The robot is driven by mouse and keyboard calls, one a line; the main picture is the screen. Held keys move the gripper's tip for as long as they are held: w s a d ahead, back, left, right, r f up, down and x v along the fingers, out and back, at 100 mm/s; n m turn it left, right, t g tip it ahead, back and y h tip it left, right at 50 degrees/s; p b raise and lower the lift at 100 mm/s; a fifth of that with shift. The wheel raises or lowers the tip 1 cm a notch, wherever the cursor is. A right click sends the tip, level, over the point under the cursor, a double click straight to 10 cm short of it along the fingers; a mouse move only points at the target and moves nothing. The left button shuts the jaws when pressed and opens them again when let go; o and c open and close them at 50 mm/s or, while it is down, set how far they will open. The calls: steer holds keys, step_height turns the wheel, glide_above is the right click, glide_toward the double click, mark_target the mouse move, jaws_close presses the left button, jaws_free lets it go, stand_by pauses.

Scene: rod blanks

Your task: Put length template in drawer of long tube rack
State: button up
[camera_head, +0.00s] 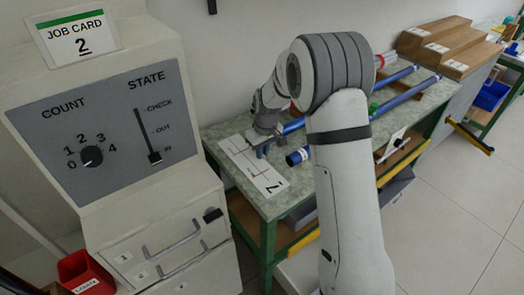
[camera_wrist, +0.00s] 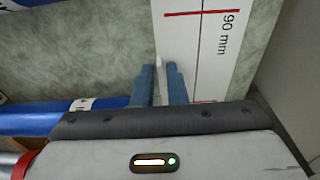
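The length template (camera_head: 252,170) is a white card with red lines and a large 2, flat on the speckled green table. In the wrist view the template (camera_wrist: 205,50) shows a red line and "90 mm". My gripper (camera_head: 262,152) is low at the template's edge on the tube side. In the wrist view my gripper's blue fingers (camera_wrist: 161,85) stand close together, one on each side of that edge, with a narrow pale gap between. I cannot tell whether they grip it. Which piece is the long tube rack, and its drawer, is not clear.
Blue tubes (camera_head: 296,157) lie beside the template, and one is close to my gripper in the wrist view (camera_wrist: 30,124). Labelled wooden stepped blocks (camera_head: 440,42) stand at the back. A cabinet with shut drawers (camera_head: 165,250) and a red bin (camera_head: 85,272) are at left. Floor at right is clear.

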steer(key=shift+o, duration=1.3)
